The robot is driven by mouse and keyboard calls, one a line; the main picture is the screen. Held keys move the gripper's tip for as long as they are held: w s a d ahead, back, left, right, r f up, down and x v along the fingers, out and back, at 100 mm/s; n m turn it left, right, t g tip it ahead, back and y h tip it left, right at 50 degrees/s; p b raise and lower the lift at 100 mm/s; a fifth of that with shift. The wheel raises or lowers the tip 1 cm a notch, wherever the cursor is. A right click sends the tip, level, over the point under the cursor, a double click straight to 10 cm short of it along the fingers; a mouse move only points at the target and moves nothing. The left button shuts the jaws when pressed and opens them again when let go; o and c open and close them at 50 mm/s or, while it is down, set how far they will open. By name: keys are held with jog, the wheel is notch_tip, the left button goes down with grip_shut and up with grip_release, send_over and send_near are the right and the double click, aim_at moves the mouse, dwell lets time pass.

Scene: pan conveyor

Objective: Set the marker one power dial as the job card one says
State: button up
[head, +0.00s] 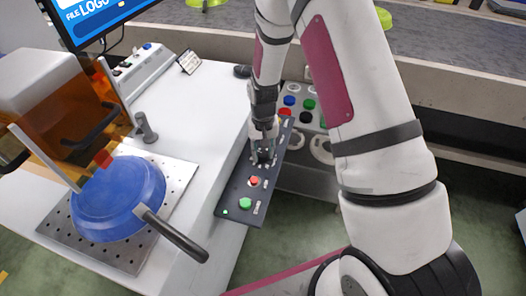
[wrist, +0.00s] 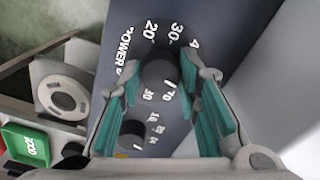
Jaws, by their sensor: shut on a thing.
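The marker's dark control panel (head: 235,212) carries a red button and a green button at its near end. A black round dial (wrist: 160,72) sits beside the word POWER, with printed numbers such as 20 and 30 around it. My gripper (head: 264,157) points down at the panel beyond the red button. In the wrist view, its teal-padded fingers (wrist: 160,78) stand on both sides of the dial and are shut on it. The dial's pointer setting cannot be read. A small dark card (head: 189,62) stands on the white bench; its text is too small to read.
A blue pan (head: 112,200) lies on a perforated plate, its handle jutting toward the bench edge. An orange guard (head: 60,120) and a screen (head: 95,15) are at left. A second dial (wrist: 130,141) and a green button (wrist: 26,143) are near my fingers. A conveyor runs behind.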

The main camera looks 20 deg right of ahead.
aim_at(263, 153)
jog(key=shift+m, duration=0.6)
jog(key=o, duration=1.2)
notch_tip(263, 153, up, 12)
